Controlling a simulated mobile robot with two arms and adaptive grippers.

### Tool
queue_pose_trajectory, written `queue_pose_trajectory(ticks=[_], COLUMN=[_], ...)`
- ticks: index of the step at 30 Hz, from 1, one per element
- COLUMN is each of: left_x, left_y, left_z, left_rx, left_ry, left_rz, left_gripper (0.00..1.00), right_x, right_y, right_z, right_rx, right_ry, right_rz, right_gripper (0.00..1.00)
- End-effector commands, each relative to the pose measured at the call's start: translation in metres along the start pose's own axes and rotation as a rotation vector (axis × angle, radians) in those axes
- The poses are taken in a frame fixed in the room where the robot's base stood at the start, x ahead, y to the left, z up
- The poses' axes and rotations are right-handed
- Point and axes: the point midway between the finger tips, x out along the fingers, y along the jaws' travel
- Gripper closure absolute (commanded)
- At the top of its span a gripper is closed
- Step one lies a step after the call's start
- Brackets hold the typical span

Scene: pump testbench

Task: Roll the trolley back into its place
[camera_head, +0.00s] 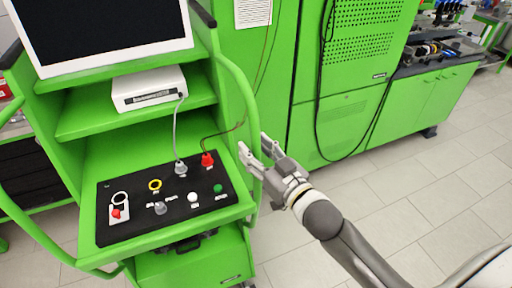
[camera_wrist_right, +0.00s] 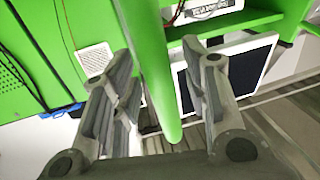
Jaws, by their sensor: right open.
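The green trolley (camera_head: 153,229) stands at the left in the head view, with a monitor on top, shelves and a black control panel (camera_head: 165,204). A curved green handle tube (camera_head: 238,88) runs down its right side. My right gripper (camera_head: 256,154) is beside this tube, its fingers pointing at it. In the right wrist view the gripper (camera_wrist_right: 160,100) is open, and the green tube (camera_wrist_right: 158,70) passes between the two fingers. I cannot tell whether a finger touches it. My left gripper is not in view.
Green cabinets (camera_head: 345,125) with hanging black cables stand behind the trolley. A workbench (camera_head: 440,65) with small parts is at the back right. The tiled floor (camera_head: 410,190) at the right is clear. A red and a grey cable run from the panel's connectors.

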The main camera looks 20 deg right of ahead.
Motion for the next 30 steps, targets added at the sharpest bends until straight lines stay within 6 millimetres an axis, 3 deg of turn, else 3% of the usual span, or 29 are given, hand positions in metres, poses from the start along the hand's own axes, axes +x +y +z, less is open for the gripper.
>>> queue_pose_trajectory(ticks=[12, 21, 30], left_x=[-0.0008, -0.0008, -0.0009], left_y=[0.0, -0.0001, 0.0], left_z=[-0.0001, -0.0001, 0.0], left_rx=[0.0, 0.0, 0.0], left_ry=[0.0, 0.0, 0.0], left_rz=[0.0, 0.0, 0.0], left_gripper=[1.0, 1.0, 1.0], right_x=[0.0029, 0.0027, 0.0026], right_y=[0.0, 0.0, -0.0001], right_z=[0.0, 0.0, 0.0], right_rx=[0.0, 0.0, 0.0], right_ry=[0.0, 0.0, 0.0], right_rz=[0.0, 0.0, 0.0], right_gripper=[0.6, 0.98, 1.0])
